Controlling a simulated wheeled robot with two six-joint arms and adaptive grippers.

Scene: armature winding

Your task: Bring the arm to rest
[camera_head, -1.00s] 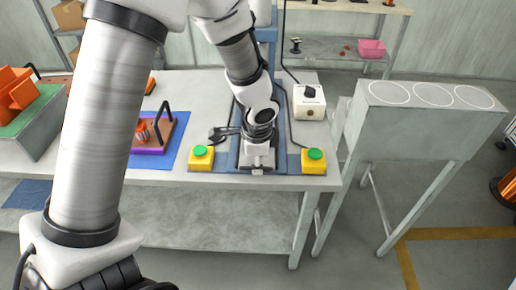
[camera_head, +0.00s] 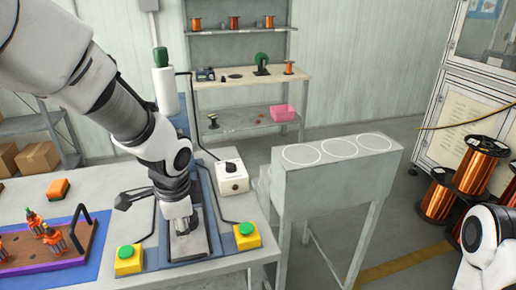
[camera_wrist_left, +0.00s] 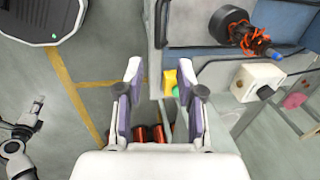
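My left arm comes in from the upper left in the head view. Its gripper (camera_head: 184,232) hangs pointing down over the bench, between two yellow boxes with green buttons, the left one (camera_head: 128,260) and the right one (camera_head: 246,236). In the left wrist view the fingers (camera_wrist_left: 159,72) stand apart with nothing between them. A black chuck with an orange-wound armature (camera_wrist_left: 252,38) shows past the fingers there; the arm hides it in the head view. My right arm (camera_head: 490,245) shows only in part at the lower right; I cannot make out its finger state.
A white box with a black knob (camera_head: 232,177) stands behind the right button. A grey stand (camera_head: 330,190) with three white circles is right of the bench. Copper spools (camera_head: 480,165) are on the floor at the far right. A purple tray (camera_head: 45,262) lies at the left.

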